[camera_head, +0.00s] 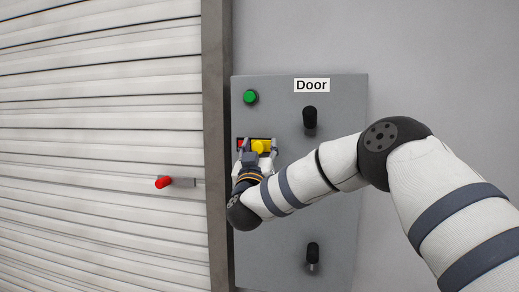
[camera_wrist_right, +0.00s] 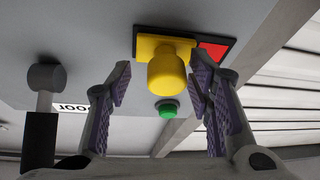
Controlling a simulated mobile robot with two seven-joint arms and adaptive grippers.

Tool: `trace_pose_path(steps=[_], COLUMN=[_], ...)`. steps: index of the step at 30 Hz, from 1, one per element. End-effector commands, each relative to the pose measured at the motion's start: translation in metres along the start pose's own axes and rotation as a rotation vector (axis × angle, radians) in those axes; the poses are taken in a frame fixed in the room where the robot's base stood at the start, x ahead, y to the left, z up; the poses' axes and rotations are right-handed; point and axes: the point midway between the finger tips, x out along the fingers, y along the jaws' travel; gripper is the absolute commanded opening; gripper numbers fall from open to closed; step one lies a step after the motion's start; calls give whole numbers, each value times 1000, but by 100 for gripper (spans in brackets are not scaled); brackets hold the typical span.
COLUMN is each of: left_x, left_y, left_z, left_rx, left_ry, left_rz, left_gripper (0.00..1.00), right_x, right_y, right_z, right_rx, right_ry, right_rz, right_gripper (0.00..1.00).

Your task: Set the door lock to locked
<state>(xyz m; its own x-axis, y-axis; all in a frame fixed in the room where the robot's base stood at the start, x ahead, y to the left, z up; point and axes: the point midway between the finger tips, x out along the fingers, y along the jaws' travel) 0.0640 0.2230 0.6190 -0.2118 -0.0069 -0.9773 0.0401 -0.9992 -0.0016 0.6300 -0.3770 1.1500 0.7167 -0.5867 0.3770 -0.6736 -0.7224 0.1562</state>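The door lock is a yellow knob (camera_head: 261,146) on a dark plate on the grey panel (camera_head: 340,180). A red patch (camera_head: 240,143) shows to the knob's left in the head view. In the right wrist view, which is turned over, the yellow knob (camera_wrist_right: 167,67) has the red patch (camera_wrist_right: 211,52) on its right. My right gripper (camera_head: 259,148) is open at the knob. In the right wrist view its fingers (camera_wrist_right: 161,85) stand on either side of the knob, with a gap on both sides. My left gripper is not in view.
A green button (camera_head: 250,97) sits above the lock. A black-handled lever (camera_head: 310,117) is under the "Door" label (camera_head: 311,85), and another lever (camera_head: 312,252) is lower. A ribbed shutter door (camera_head: 100,120) with a red-tipped handle (camera_head: 164,182) is left of the frame post (camera_head: 217,150).

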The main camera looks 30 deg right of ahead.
Motion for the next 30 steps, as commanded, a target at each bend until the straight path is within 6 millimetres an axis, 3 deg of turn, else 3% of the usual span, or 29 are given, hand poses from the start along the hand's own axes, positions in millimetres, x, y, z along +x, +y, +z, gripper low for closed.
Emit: trace_pose_path(steps=[5,15,18,22,30], left_x=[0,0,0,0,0], left_y=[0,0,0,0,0], left_z=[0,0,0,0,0], left_rx=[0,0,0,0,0], left_ry=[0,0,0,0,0], left_rz=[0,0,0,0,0], left_gripper=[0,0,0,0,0], right_x=[-7,-92,-109,-119,-120], right_y=[-1,0,0,0,0], right_z=[-1,0,0,0,0], right_rx=[1,-2,0,0,0], right_ry=[1,0,0,0,0], right_rz=[-3,-4,-2,0,0], right_gripper=[47,47,47,47,47])
